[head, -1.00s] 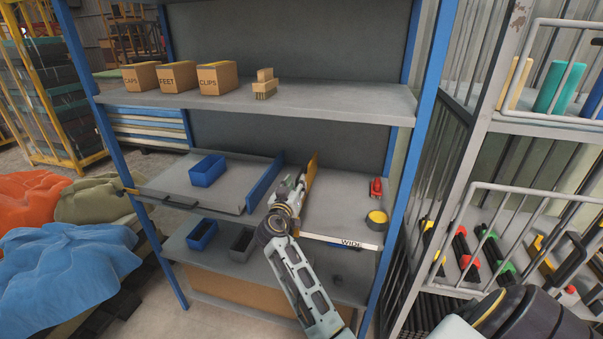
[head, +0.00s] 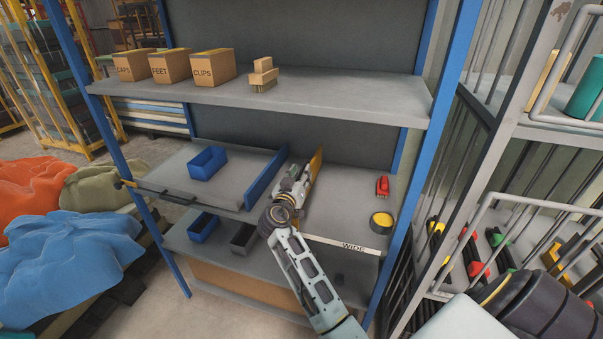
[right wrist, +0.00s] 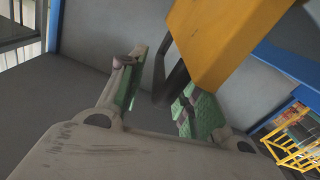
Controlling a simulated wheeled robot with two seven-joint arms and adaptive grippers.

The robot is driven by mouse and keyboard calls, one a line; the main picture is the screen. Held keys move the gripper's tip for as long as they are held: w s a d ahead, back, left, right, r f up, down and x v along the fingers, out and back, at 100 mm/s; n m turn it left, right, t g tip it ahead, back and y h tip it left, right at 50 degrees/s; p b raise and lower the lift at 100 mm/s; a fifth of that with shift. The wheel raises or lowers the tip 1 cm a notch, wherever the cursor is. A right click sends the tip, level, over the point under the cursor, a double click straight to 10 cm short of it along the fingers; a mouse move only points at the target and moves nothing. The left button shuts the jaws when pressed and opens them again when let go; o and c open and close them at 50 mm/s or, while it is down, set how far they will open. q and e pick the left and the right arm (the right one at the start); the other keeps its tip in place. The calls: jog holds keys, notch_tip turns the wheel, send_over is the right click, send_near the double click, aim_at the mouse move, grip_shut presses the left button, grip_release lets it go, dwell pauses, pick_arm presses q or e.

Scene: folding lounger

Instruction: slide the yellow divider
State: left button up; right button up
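The yellow divider (head: 316,168) stands upright on the middle shelf, right of the blue divider (head: 264,180). My right gripper (head: 305,172) is over the same shelf, close along the left side of the yellow divider. In the right wrist view, the yellow divider (right wrist: 225,40) fills the upper right. There my right gripper's green-padded fingers (right wrist: 165,75) are apart. A dark bar (right wrist: 176,82) by the divider's lower edge shows in the gap between them; I cannot tell whether they touch it. My left gripper is not in view.
A blue bin (head: 208,163) sits left on the middle shelf. A red item (head: 382,186) and a yellow-topped round item (head: 381,222) sit right. The front lip reads "WIDE" (head: 352,246). Blue posts (head: 445,130) and the upper shelf (head: 330,107) bound the space.

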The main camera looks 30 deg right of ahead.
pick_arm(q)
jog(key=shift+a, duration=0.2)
pick_arm(e)
jog(key=shift+c, duration=0.3)
grip_shut()
